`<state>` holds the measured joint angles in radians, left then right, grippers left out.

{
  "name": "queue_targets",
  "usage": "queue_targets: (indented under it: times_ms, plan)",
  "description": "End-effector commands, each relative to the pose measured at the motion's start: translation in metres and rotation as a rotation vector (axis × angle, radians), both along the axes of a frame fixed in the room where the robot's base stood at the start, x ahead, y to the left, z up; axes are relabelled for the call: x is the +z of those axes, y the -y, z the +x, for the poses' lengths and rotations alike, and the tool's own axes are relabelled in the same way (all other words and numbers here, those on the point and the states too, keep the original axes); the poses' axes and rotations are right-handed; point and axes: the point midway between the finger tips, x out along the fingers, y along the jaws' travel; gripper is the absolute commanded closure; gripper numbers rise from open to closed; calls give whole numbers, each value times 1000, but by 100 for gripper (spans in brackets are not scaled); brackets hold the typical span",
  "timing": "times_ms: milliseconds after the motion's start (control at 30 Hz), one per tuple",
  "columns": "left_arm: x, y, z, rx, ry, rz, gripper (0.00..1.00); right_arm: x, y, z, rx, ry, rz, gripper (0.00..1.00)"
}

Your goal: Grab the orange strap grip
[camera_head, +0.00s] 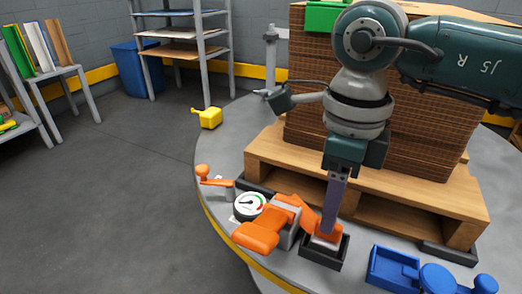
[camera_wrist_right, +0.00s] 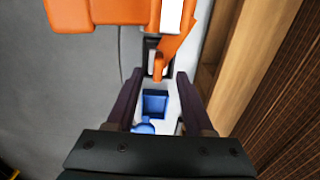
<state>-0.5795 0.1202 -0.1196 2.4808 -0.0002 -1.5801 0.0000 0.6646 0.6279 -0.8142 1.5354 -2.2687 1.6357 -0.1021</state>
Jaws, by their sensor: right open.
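An orange strap tool (camera_head: 262,232) with a grey body lies near the front edge of the round grey platform. An orange piece (camera_head: 325,238) stands in a small black square holder beside it; I cannot tell for sure which orange part is the strap grip. My right gripper (camera_head: 328,230) points down just over this piece, its fingers partly covering it. In the right wrist view, my right gripper (camera_wrist_right: 156,78) is open. A narrow orange part (camera_wrist_right: 164,62) shows between and beyond the fingertips, with no clear contact. A broad orange part (camera_wrist_right: 100,10) fills the top left. My left gripper is not in view.
A round gauge (camera_head: 248,205) sits left of the tool. A blue tray (camera_head: 392,268) is at the right; it also shows in the wrist view (camera_wrist_right: 154,104). A wooden pallet (camera_head: 400,188) with stacked brown sheets (camera_head: 300,120) stands close behind the gripper.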

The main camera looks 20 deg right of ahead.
Motion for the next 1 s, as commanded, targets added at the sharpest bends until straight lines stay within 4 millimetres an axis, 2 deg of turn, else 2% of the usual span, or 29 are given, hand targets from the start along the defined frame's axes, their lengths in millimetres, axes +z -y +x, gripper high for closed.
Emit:
queue_targets:
  times_ms: [33,200,467,933,1000]
  plan:
    - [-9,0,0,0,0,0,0,-13,-1,-2,0,-3,2,48]
    - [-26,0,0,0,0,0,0,-40,-1,-4,-1,-3,2,48]
    - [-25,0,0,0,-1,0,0,-42,0,-3,1,-1,1,48]
    - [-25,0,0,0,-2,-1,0,-42,0,-3,0,-1,2,98]
    - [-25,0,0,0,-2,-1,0,-42,0,-3,0,-1,2,100]
